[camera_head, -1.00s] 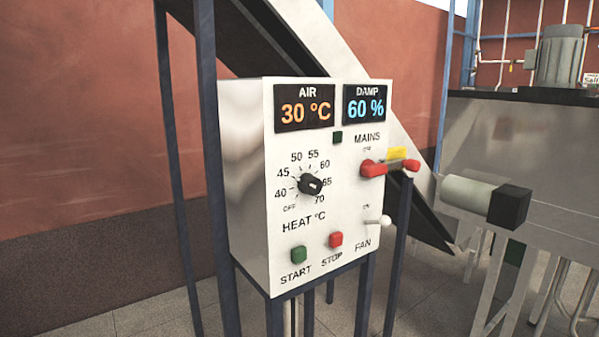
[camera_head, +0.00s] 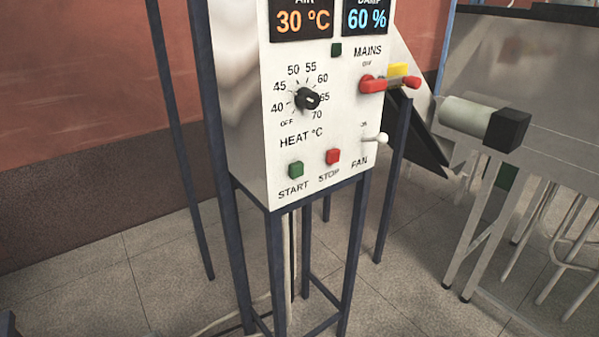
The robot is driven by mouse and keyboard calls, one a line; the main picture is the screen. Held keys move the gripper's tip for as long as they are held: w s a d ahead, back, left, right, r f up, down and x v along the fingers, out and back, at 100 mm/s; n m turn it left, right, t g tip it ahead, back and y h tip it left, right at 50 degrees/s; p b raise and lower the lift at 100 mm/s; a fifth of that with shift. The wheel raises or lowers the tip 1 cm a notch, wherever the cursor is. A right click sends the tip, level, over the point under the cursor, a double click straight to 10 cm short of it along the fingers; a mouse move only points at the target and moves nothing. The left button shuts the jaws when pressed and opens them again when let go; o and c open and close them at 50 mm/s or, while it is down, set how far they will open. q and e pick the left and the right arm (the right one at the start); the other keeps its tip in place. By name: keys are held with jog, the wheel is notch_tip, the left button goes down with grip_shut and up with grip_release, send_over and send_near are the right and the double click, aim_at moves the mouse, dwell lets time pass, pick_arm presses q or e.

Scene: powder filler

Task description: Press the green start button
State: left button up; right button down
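The green start button (camera_head: 296,170) is on the lower left of the front of a white control box (camera_head: 250,110), above the label START. The red stop button (camera_head: 333,157) is to its right. A black heat knob (camera_head: 307,99) is above them. A red mains handle (camera_head: 374,84) and a white fan switch (camera_head: 381,138) are at the right. Neither gripper is in view, and nothing covers the start button.
The box stands on a dark blue metal frame (camera_head: 357,240). A grey motor-like cylinder with a black end (camera_head: 506,130) sticks out on the right, near a steel machine with legs. The tiled floor (camera_head: 130,270) in front is mostly clear, with a cable near the frame's foot.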

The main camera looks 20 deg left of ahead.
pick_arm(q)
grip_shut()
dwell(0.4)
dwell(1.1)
